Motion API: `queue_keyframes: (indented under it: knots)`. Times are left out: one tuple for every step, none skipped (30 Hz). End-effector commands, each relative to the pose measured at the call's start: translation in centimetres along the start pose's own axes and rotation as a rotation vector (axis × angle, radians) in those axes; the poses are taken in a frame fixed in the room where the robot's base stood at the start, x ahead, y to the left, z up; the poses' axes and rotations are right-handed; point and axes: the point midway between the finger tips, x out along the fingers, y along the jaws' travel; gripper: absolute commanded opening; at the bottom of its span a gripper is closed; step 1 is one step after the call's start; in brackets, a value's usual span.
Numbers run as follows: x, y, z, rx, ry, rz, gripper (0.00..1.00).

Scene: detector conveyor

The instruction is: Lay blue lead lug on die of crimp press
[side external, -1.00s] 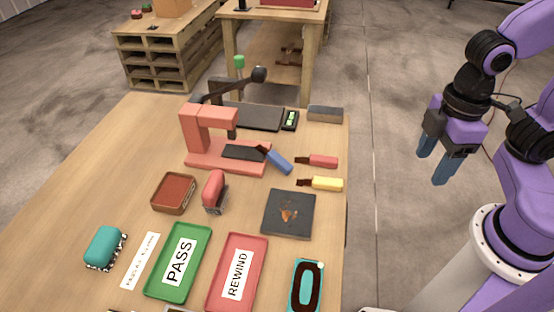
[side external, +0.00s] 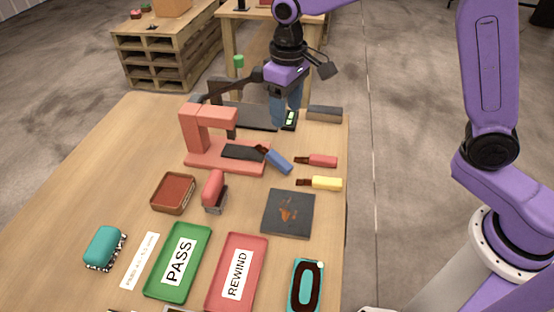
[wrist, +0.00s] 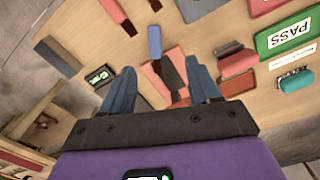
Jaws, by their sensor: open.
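The blue lead (side external: 279,161) lies at the right end of the red crimp press (side external: 194,130), its dark lug (side external: 262,149) pointing back left at the edge of the dark die (side external: 241,152). I cannot tell whether the lug rests on the die or beside it. In the wrist view the blue lead (wrist: 155,41) is ahead of the fingers, beside the press (wrist: 176,68). My gripper (side external: 284,114) is open and empty, raised above the back right of the table, behind the lead. Its two blue fingers show apart in the wrist view (wrist: 160,88).
A red lead (side external: 322,161) and a yellow lead (side external: 326,184) lie right of the blue one. The press's black lever (side external: 235,84) rises near my gripper. A dark square plate (side external: 289,214), green PASS tray (side external: 158,288) and red REWIND tray (side external: 217,298) lie in front.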

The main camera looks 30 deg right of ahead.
Motion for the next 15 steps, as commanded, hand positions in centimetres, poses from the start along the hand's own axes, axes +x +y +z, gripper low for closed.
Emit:
queue_keyframes:
  knots:
    - [0.3,0.2,-1.0,0.025,-0.002,0.0,0.61]
    - [0.4,0.4,-1.4,0.037,-0.002,0.001,0.61]
    - [0.5,0.6,-1.9,0.051,-0.003,0.001,0.61]
    - [0.6,0.7,-2.2,0.059,-0.003,0.001,0.61]
    - [0.7,0.8,-2.5,0.067,-0.004,0.001,0.61]
    - [0.7,0.9,-2.7,0.076,-0.004,0.001,0.61]
    - [0.8,1.0,-2.9,0.08,-0.005,0.001,0.61]
    - [0.9,1.0,-2.9,0.083,-0.005,0.001,0.61]
    - [1.0,1.1,-3.0,0.086,-0.005,0.001,0.61]
    - [1.2,1.1,-3.1,0.087,-0.005,0.001,0.61]
    - [1.6,1.1,-3.1,0.088,-0.006,0.001,0.61]
    - [2.1,1.1,-3.0,0.088,-0.008,0.001,0.61]
    - [2.5,1.1,-3.0,0.087,-0.008,0.001,0.61]
    - [3.0,1.1,-3.0,0.087,-0.008,0.001,0.61]
    - [3.8,1.2,-3.0,0.088,-0.009,0.002,0.61]
